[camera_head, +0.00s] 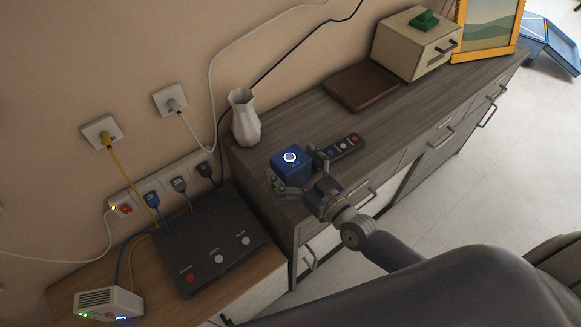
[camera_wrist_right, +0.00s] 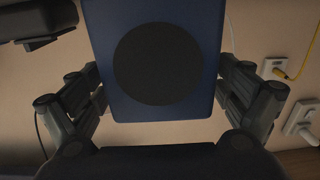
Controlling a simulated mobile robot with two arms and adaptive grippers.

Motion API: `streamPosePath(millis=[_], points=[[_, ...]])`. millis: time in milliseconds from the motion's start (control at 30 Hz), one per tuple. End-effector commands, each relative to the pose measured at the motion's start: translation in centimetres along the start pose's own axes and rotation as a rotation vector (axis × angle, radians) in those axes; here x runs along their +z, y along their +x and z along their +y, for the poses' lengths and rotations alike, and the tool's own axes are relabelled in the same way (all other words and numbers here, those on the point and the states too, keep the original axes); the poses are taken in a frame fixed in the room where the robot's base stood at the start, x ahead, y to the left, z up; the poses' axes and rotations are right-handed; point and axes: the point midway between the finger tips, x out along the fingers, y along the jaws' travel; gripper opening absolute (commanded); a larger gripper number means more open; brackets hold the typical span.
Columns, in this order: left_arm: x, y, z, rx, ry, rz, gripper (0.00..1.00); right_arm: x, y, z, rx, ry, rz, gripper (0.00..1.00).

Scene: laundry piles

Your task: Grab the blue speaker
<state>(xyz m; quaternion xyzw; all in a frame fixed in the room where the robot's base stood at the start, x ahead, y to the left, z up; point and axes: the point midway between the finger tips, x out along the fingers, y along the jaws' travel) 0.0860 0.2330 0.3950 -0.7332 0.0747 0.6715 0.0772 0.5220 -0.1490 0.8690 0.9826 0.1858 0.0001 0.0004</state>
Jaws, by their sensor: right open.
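The blue speaker (camera_head: 290,164) is a small box with a lit ring on its top, on the grey wooden cabinet near its left end. My right gripper (camera_head: 295,180) is open, with one finger on each side of the speaker. In the right wrist view the speaker (camera_wrist_right: 205,70), with its round black front, lies between the open fingers (camera_wrist_right: 170,95), and a small gap shows on the right. I cannot tell whether the left finger touches it. My left gripper is not in view.
A remote (camera_head: 343,146) lies just right of the speaker, and a white vase (camera_head: 244,117) stands behind it. A brown tray (camera_head: 361,87) and a drawer box (camera_head: 415,44) sit farther along the cabinet. A black console (camera_head: 214,243) is on the lower wooden surface at left.

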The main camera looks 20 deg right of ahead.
Motion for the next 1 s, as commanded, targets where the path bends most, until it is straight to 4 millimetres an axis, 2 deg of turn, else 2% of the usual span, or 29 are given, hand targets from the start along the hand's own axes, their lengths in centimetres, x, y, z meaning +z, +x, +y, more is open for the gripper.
streamPosePath(millis=[267,367,533,1000], points=[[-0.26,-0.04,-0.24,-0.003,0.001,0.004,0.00,0.06,0.39,-0.07,-0.001,0.001,-0.001,0.94],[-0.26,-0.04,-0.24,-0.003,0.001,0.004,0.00,0.06,0.38,-0.06,-0.001,0.001,-0.001,0.76],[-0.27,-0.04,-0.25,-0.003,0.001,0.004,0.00,0.06,0.36,-0.05,-0.001,0.001,-0.001,0.39],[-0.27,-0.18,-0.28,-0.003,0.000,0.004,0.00,-0.72,0.40,-0.07,0.000,0.002,0.002,0.39]])
